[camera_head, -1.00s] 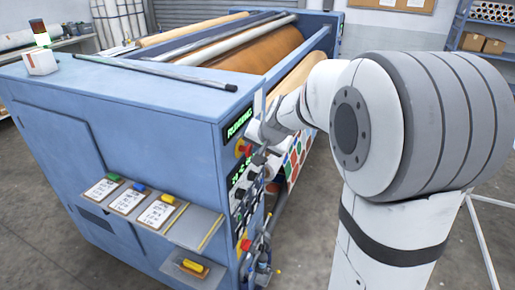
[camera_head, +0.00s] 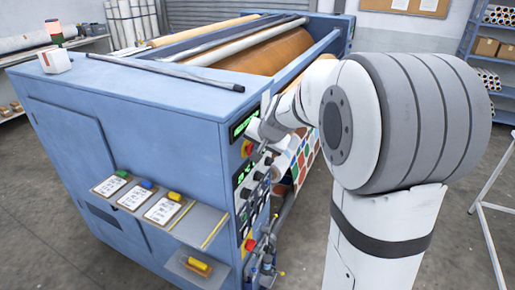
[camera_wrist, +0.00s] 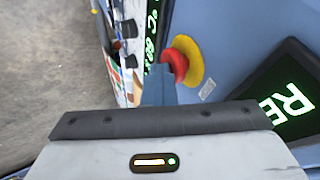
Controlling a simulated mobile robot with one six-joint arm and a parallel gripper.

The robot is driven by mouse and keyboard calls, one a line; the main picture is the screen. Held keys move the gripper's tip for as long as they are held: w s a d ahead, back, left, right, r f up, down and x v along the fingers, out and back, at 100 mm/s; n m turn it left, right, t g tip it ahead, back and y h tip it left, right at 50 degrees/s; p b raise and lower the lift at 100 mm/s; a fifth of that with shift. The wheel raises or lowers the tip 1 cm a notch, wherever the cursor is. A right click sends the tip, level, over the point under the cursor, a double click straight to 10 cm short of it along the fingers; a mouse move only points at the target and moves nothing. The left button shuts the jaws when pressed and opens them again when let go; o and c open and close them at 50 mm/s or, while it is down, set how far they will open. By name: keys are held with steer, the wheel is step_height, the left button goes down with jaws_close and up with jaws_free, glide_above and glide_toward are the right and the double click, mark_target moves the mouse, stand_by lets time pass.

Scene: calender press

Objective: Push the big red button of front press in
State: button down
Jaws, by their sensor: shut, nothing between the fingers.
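The big red button (camera_wrist: 174,65) sits on a yellow collar (camera_wrist: 190,58) on the control panel of the blue press (camera_head: 150,100). It also shows small in the head view (camera_head: 247,148), beside my wrist. My gripper (camera_wrist: 158,72) is shut and empty, its fingertips at the button's left edge in the wrist view. I cannot tell whether they touch it, or how deep the button sits. A display (camera_wrist: 290,100) beside the button shows green letters beginning "RE"; my gripper hides part of the view.
Below on the panel are knobs (camera_wrist: 130,61) and a second red button on yellow (camera_head: 249,245). A shelf with clipboards (camera_head: 163,208) juts from the press's near side. A rod (camera_head: 165,72) lies on top. A white frame (camera_head: 490,230) stands at right.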

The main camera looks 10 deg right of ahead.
steer(key=s+d+r+b, duration=0.3)
steer(key=s+d+r, duration=0.1)
steer(key=s+r, duration=0.4)
steer(key=shift+s, duration=0.15)
steer(key=shift+d, duration=0.1)
